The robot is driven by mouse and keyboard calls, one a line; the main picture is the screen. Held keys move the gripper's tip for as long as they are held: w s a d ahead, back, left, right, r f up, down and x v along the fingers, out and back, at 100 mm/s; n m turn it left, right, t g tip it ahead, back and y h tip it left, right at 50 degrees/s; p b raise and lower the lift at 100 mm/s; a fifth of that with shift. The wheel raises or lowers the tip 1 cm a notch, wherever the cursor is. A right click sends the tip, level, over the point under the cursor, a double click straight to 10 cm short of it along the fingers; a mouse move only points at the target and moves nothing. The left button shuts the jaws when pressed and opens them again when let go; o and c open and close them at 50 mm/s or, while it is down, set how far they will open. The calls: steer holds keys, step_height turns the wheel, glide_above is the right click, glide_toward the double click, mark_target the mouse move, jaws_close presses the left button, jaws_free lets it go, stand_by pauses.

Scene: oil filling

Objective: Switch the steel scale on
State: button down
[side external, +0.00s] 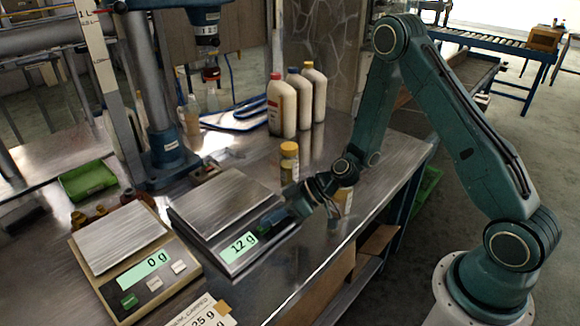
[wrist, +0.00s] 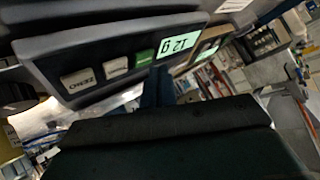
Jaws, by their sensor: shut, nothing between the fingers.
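The steel scale (side external: 228,204) has a dark body and a brushed steel plate. Its green display is lit and reads 12 g. In the wrist view its front panel (wrist: 120,60) appears upside down, with two pale buttons, one marked ZERO, and a green button (wrist: 145,57) beside the lit display (wrist: 184,44). My gripper (side external: 276,218) is shut and empty at the front panel, just right of the display. In the wrist view its tip (wrist: 157,86) is close by the green button. I cannot tell whether it touches the button.
A beige scale (side external: 126,240) reading 0 g stands to the left. Small yellow-capped bottles (side external: 289,162) are behind my gripper, with large pale bottles (side external: 282,108) farther back. A green tray (side external: 88,181) lies far left. A label card (side external: 203,314) is near the front edge.

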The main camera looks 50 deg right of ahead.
steer(key=shift+s+r, duration=0.3)
steer(key=shift+r, duration=0.5)
steer(key=shift+s+r, duration=0.25)
steer(key=shift+r, duration=0.5)
steer(key=shift+s+r, duration=0.3)
steer(key=shift+r, duration=0.5)
steer(key=shift+r, duration=0.15)
steer(key=s+d+r+m+h, duration=0.2)
steer(key=s+d+r+h, duration=0.2)
steer(key=s+r, duration=0.6)
steer(key=s+d+r+m+g+h, duration=0.1)
steer(key=s+d+r+m+h, duration=0.2)
steer(key=s+r, duration=0.8)
steer(key=s+d+h, duration=0.1)
steer(key=s+d, duration=0.1)
steer(key=s, duration=0.1)
steer(key=shift+s+d+r+m+h, duration=0.15)
steer(key=shift+d+m+h, duration=0.15)
steer(key=shift+h, duration=0.1)
